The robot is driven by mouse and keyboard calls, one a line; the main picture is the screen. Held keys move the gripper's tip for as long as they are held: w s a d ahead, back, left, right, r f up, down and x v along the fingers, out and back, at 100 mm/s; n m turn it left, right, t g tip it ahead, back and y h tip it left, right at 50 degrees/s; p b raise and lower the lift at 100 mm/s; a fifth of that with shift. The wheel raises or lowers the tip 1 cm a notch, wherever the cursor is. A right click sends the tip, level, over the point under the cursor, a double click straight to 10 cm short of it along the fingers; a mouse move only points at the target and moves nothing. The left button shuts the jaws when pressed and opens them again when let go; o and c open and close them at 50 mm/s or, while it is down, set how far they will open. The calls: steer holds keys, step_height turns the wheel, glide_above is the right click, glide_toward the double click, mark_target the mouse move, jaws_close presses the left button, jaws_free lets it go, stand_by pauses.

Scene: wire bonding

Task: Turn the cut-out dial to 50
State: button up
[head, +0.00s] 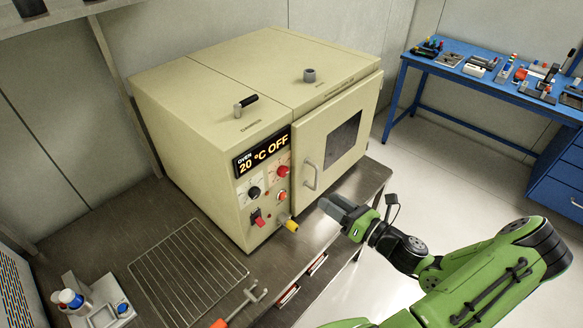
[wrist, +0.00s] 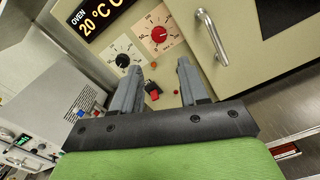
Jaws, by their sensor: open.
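The oven's control panel carries two dials whose labels are too small to read. The upper dial has a red knob (head: 283,171) on a pale scale; this red knob also shows in the wrist view (wrist: 158,34). The lower-left dial has a black knob (head: 254,192), which also shows in the wrist view (wrist: 122,60). I cannot read which is the cut-out dial or its setting. My gripper (head: 334,207) is open and empty, in front of the panel and apart from it. In the wrist view its fingers (wrist: 157,72) point at the panel below the dials.
The oven (head: 207,143) shows 20 °C and OFF on its display (head: 262,152). A red switch (head: 258,219) and a yellow-tipped part (head: 291,225) sit low on the panel. The door handle (head: 310,176) sticks out to the right. A wire rack (head: 187,270) lies on the bench.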

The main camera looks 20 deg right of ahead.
mark_target(285, 173)
steer(key=p+x, duration=0.1)
steer(key=x, duration=1.2)
steer(key=shift+w+a+r, duration=0.1)
steer(key=shift+w+a, duration=0.15)
steer(key=shift+a, duration=0.05)
steer(key=shift+w+a, duration=0.1)
steer(key=shift+w, duration=0.4)
steer(key=c, duration=0.8)
steer(key=shift+o, duration=0.2)
